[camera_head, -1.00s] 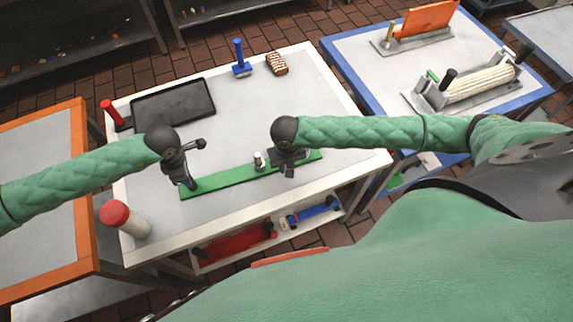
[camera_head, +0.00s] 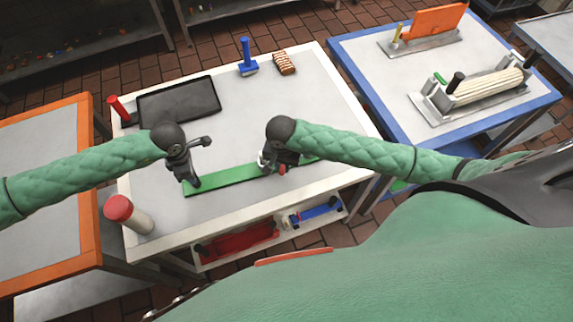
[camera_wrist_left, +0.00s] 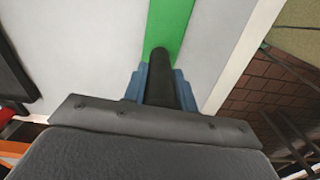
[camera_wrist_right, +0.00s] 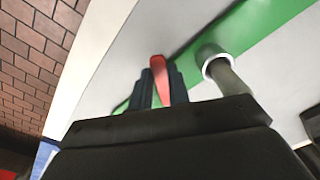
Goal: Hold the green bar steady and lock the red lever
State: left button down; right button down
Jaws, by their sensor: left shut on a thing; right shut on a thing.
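The green bar (camera_head: 228,180) lies across the near part of the white-edged table. My left gripper (camera_head: 193,181) is at the bar's left end, shut on a black upright handle; this handle (camera_wrist_left: 161,75) shows between the blue fingers in the left wrist view. My right gripper (camera_head: 279,165) is over the bar's right part, shut on the red lever (camera_wrist_right: 159,75), which shows between its fingers in the right wrist view. A grey post with a white collar (camera_wrist_right: 217,62) stands on the bar beside that gripper. The lever's pivot is hidden.
A red-capped white shaker (camera_head: 131,217) stands at the near left corner. The table's middle is clear.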

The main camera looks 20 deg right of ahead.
pick_arm(q)
jog(key=shift+f, duration=0.1)
pick_arm(e)
jog(key=shift+w+a+m, duration=0.35)
jog(key=shift+m, duration=0.65)
jog(key=shift+w+a+m, duration=0.3)
jog(key=shift+m, duration=0.7)
pick_arm(q)
jog(key=shift+s, duration=0.1)
pick_arm(e)
jog(key=c, duration=1.3)
grip_release()
